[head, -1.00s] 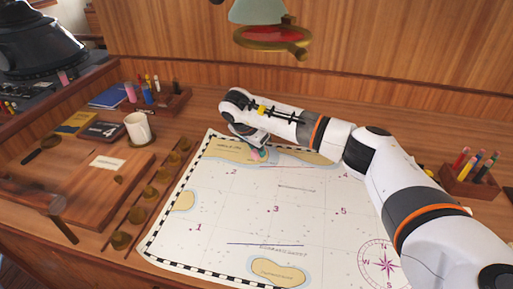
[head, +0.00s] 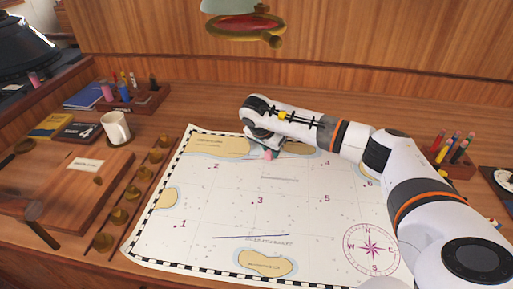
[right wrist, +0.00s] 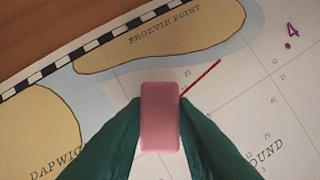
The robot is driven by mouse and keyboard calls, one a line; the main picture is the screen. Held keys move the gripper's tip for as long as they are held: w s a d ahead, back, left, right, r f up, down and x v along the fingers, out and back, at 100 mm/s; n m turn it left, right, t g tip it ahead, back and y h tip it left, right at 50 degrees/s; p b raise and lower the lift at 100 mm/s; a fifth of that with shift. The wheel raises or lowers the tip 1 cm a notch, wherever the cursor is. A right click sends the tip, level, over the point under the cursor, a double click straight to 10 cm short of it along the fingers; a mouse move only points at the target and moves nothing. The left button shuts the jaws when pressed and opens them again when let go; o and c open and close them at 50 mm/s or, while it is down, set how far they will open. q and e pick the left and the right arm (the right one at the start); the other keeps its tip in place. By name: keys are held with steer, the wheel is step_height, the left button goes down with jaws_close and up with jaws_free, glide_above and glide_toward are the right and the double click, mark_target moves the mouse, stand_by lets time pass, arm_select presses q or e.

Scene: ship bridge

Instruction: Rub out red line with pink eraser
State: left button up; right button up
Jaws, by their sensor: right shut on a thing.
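My right gripper (right wrist: 160,125) is shut on the pink eraser (right wrist: 160,117), which also shows in the head view (head: 268,155) at the upper part of the chart. The red line (right wrist: 203,76) runs from the eraser's right side up and to the right in the right wrist view. No red shows left of the eraser, and the part under it is hidden. I cannot tell whether the eraser touches the paper. The chart (head: 230,195) lies flat on the desk. My left gripper is not in view.
A purple line (head: 250,236) crosses the lower chart. Brass weights (head: 118,215) stand along the chart's left side, with a white mug (head: 116,129) behind. Pencil holders stand at the back left (head: 140,102) and at the right (head: 452,162). A lamp (head: 243,28) hangs above.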

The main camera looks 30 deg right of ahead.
mark_target(243, 158)
steer(key=s+d, duration=0.1)
steer(key=d, duration=0.1)
steer(key=s+d, duration=0.1)
steer(key=d, duration=0.1)
steer(key=s+d, duration=0.2)
steer(key=d, duration=0.1)
steer(key=shift+d, duration=0.1)
steer(key=w+a, duration=0.2)
steer(key=a, duration=0.2)
steer(key=w+a+b, duration=0.1)
steer(key=w+a, duration=0.2)
steer(key=a, duration=0.2)
steer(key=w+a+b, duration=0.1)
steer(key=w+a, duration=0.2)
steer(key=a, duration=0.2)
steer(key=shift+a+f, duration=0.1)
steer(key=shift+a, duration=0.15)
steer(key=shift+w+a, duration=0.3)
steer(key=shift+a, duration=0.25)
steer(key=shift+s+f+b, duration=0.1)
steer(key=shift+f+b, duration=0.25)
steer(key=shift+b, duration=0.1)
stand_by(4.5)
